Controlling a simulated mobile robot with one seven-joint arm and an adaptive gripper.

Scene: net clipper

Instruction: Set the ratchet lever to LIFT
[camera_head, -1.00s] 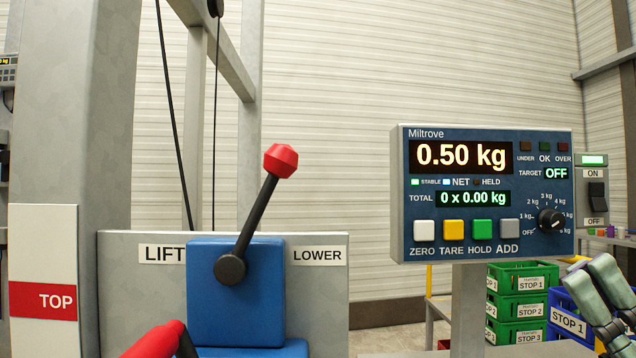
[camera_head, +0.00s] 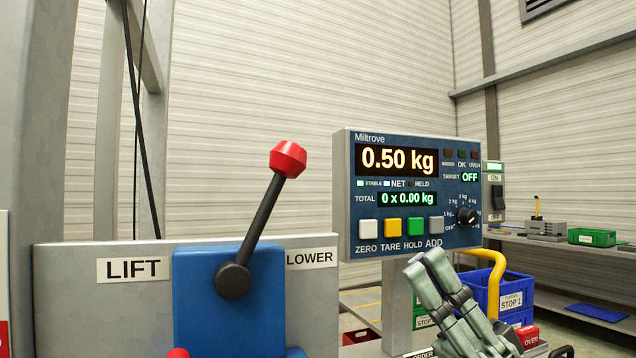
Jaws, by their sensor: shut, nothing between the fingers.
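The ratchet lever (camera_head: 262,222) is a black rod with a red faceted knob (camera_head: 288,159) on top. It pivots on a blue block (camera_head: 205,310) and tilts to the right, toward the LOWER label (camera_head: 310,258). The LIFT label (camera_head: 133,269) is on the grey plate left of the block. My gripper (camera_head: 424,262) is at the lower right, in front of the scale's post, right of the lever and below its knob. Its two greenish-grey fingers are together and empty, clear of the lever.
A scale display (camera_head: 408,195) reading 0.50 kg stands just right of the lever, close behind my gripper. A second red tip (camera_head: 178,353) pokes up at the bottom edge. Crates (camera_head: 514,296) and a shelf (camera_head: 560,250) are at the right. Space above the lever is clear.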

